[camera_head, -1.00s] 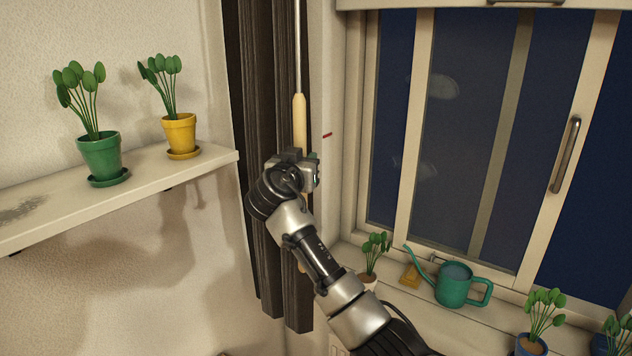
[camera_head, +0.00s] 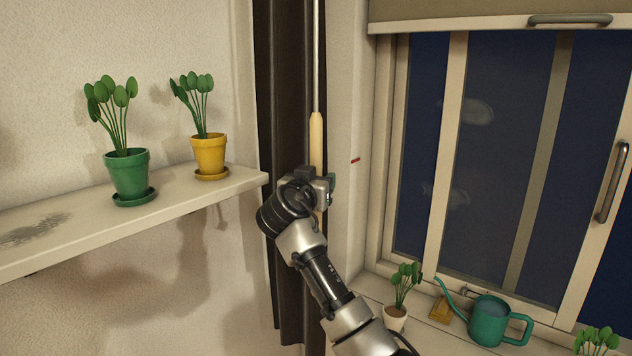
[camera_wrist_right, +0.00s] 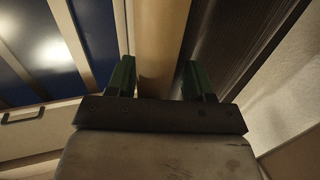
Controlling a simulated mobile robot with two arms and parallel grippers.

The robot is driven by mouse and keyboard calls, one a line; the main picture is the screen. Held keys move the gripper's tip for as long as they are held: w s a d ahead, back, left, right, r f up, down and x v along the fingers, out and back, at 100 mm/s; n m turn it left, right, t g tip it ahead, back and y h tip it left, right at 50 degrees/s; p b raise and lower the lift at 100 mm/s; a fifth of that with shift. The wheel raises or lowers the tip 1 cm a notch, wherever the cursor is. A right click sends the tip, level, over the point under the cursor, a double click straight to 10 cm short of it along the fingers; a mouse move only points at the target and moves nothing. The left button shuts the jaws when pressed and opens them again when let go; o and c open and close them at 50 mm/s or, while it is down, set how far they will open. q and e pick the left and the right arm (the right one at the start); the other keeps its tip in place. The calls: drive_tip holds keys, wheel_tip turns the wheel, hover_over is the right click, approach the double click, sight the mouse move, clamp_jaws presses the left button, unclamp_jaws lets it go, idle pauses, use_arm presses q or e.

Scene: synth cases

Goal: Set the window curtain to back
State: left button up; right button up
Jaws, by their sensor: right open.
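The dark brown curtain (camera_head: 283,110) hangs in folds left of the window, and it also shows in the wrist view (camera_wrist_right: 235,45). A thin metal rod with a pale wooden handle (camera_head: 316,140) hangs vertically in front of its right edge. My right gripper (camera_head: 326,184) is at the lower part of this handle and hides some of it. In the wrist view my right gripper (camera_wrist_right: 160,78) is open, with its green fingers on either side of the wooden handle (camera_wrist_right: 160,40). A gap shows beside at least one finger. My left gripper is out of view.
A shelf (camera_head: 215,187) with a green-potted plant (camera_head: 128,175) and a yellow-potted plant (camera_head: 209,153) is left of the curtain. The window (camera_head: 455,130) is at right, under a blind (camera_head: 430,12). A green watering can (camera_head: 488,320) and small plants stand on the sill.

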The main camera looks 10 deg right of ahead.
drive_tip(key=b+v, duration=0.4)
drive_tip(key=v, duration=0.6)
drive_tip(key=shift+s+a+b, duration=0.3)
drive_tip(key=shift+b, duration=0.05)
